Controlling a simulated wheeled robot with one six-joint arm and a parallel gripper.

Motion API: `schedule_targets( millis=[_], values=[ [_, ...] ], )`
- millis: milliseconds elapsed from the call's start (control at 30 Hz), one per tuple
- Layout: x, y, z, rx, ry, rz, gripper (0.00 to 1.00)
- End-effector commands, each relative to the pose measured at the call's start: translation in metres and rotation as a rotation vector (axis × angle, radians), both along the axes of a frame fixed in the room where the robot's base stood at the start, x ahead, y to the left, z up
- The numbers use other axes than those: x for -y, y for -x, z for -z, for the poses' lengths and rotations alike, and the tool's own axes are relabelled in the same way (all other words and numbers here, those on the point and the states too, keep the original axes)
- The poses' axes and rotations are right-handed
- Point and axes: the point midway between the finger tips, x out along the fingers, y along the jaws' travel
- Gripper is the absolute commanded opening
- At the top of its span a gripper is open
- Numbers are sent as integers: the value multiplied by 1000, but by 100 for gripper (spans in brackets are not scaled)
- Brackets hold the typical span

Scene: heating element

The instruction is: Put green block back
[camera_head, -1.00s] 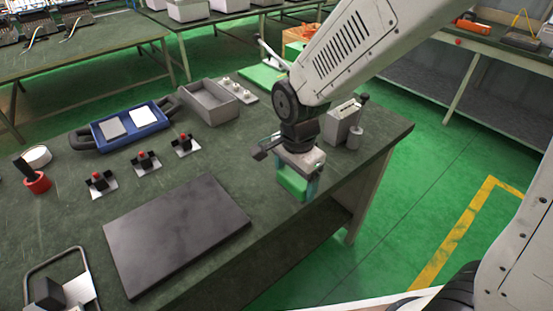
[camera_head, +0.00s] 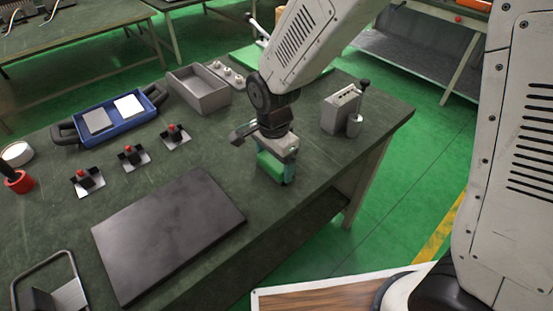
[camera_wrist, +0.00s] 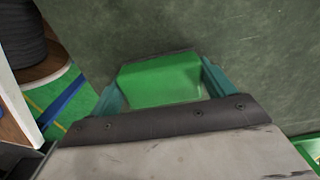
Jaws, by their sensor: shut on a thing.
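The green block (camera_head: 271,167) is between the fingers of my gripper (camera_head: 275,172), close to the right front edge of the dark green table. In the wrist view the green block (camera_wrist: 162,80) fills the space between the two teal fingers of my gripper (camera_wrist: 160,88), which is shut on it. I cannot tell whether the block touches the tabletop. Its upper part is hidden by the gripper in the head view.
A dark flat plate (camera_head: 168,232) lies left of my gripper. A grey box with a lever (camera_head: 342,110) stands to the right. An open grey tray (camera_head: 198,92), a blue tray (camera_head: 125,128) and several red-topped clamps (camera_head: 130,155) are further back. Bare tabletop surrounds the gripper.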

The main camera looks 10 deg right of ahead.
Motion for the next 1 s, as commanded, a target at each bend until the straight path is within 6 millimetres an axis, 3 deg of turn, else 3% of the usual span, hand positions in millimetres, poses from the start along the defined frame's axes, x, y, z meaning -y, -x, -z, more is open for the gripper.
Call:
schedule_targets(
  millis=[167, 200, 233, 567, 667, 1000],
  values=[
    [1, 0, 4, -1, 1, 2, 57],
    [2, -1, 3, 0, 0, 3, 93],
    [2, -1, 3, 0, 0, 3, 100],
    [3, -1, -3, 2, -1, 5, 100],
    [3, -2, -17, 2, -2, 5, 100],
    [3, -2, -89, 5, -2, 5, 100]
  ],
)
